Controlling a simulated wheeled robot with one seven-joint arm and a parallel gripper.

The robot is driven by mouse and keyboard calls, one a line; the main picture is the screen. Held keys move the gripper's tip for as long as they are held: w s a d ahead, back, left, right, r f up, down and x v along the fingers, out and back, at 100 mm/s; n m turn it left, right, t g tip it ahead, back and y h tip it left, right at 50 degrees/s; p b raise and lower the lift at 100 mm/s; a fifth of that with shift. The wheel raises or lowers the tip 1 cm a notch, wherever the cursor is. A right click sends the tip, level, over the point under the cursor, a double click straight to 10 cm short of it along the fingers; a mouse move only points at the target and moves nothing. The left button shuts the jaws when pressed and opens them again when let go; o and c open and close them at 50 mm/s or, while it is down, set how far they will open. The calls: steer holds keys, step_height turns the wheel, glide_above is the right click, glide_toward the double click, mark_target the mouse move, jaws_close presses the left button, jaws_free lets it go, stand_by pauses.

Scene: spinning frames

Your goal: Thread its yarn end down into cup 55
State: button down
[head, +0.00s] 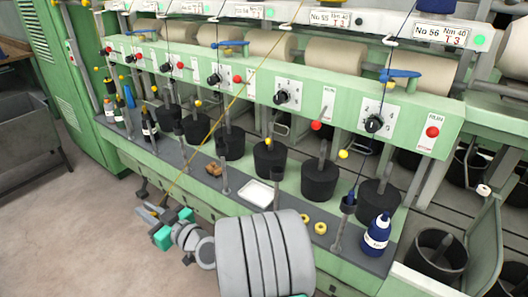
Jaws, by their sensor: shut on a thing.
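A yellow yarn (238,95) runs from the top of the picture, by the No 55 label (330,18), slantwise down to the lower left. Its lower end goes to my gripper (148,211), shut on it and held in front of the machine's front edge. The end itself is too small to make out. A small dark cup on a thin post (277,174), in line with the No 55 label, appears to be cup 55; no number is readable on it. My gripper is well to its left, apart from it. The cup's opening is hard to see.
A white tray (257,194), yellow rings (320,228), a brown piece (213,169) and a blue bottle (376,235) lie or stand there. Another post cup (348,204) has a dark yarn. Floor at left is clear.

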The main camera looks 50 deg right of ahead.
steer(key=s+d+r+m+g+h+p, duration=0.1)
steer(key=s+d+m+h, duration=0.2)
steer(key=d, duration=1.1)
steer(key=s+d+r+m+g+h+p, duration=0.1)
steer(key=s+d+m+h, duration=0.2)
steer(key=d, duration=1.1)
steer(key=s+d+r+m+g+h+p, duration=0.1)
steer(key=s+d+m+h, duration=0.3)
steer(key=d+h, duration=0.4)
steer(key=shift+s+d+r+g+p, duration=0.1)
steer(key=shift+s+d+r+g, duration=0.1)
steer(key=shift+d, duration=0.9)
steer(key=shift+s+d+r+g+p, duration=0.1)
steer(key=shift+d+r+g, duration=0.1)
steer(key=shift+d, duration=0.9)
steer(key=shift+s+d+r+g+p, duration=0.1)
steer(key=shift+s+d+r+g, duration=0.1)
steer(key=shift+d, duration=0.9)
steer(key=shift+h, duration=0.4)
step_height(320, 180, down, 4)
steer(key=b, duration=0.5)
steer(key=shift+w, duration=0.15)
steer(key=shift+d, duration=0.1)
steer(key=c, duration=1.3)
jaws_free()
